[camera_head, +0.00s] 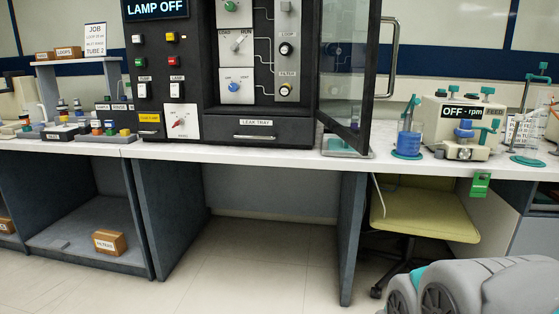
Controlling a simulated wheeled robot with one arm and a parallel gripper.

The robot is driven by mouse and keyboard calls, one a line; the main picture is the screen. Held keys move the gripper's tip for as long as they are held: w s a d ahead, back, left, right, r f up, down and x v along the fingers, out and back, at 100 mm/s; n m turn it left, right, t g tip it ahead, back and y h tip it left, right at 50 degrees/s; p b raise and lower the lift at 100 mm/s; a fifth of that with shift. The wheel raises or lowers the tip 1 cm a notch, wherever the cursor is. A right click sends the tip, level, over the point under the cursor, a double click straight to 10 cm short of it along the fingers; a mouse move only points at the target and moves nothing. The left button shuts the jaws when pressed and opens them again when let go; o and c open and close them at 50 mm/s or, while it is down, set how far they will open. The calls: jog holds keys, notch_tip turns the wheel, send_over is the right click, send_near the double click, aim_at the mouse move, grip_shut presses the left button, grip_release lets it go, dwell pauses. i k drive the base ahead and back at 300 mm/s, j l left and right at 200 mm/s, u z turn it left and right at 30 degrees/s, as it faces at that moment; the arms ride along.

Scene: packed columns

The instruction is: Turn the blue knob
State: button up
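A small blue knob (234,87) sits on a white plate low on the left panel of the black cabinet (208,130). Its pointer direction is too small to read. A larger blue knob-like part (465,129) is on the front of the cream pump box (437,112) at the right, below a display reading "OFF - rpm". My gripper is not in view. Grey rounded parts, likely of my own arm, show at the bottom right, well away from both blue parts.
The cabinet's glass door (341,75) stands open toward me, its handle (391,58) jutting right. A blue cylinder on a round base (407,145) stands between door and pump. A yellow-green chair (425,212) is under the white bench (270,157). Floor in front is clear.

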aim_at(233, 87)
jog(key=l+u, duration=0.1)
jog(key=u, duration=0.4)
jog(key=i+l+u, duration=0.25)
jog(key=l, duration=0.3)
jog(key=l+u, duration=0.2)
jog(key=l, duration=0.3)
jog(key=l+u, duration=0.25)
jog(key=l, duration=0.7)
jog(key=i+l, duration=0.1)
jog(key=l, duration=0.3)
